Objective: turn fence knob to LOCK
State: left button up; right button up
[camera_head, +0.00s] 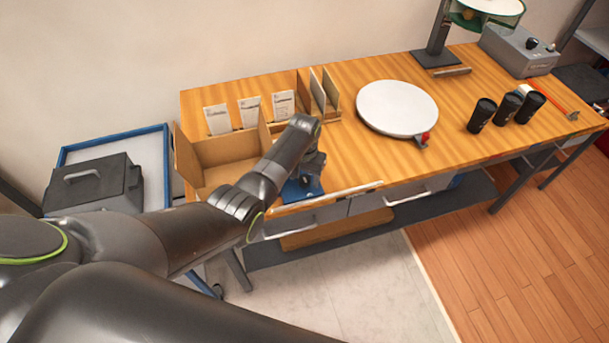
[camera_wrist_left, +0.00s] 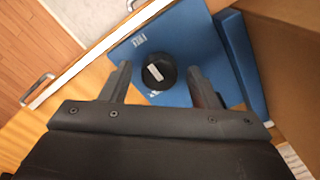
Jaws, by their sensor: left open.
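The fence knob (camera_wrist_left: 158,73) is a round black knob with a pale bar-shaped mark on top, set on a blue plate (camera_wrist_left: 185,38). The plate carries white lettering that looks like "FREE" near one edge; other lettering is partly hidden. Contact cannot be told. My right gripper is not in view.
A wooden box (camera_head: 222,160) stands left of the plate, with cards (camera_head: 250,112) behind it. A blue fence strip (camera_wrist_left: 243,65) borders the plate. A white round disc (camera_head: 397,108) and black cups (camera_head: 507,108) lie to the right. Drawer handles (camera_head: 409,197) project in front.

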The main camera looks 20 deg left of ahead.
pick_arm(q)
jog(key=c, duration=1)
jog(key=shift+o, duration=0.2)
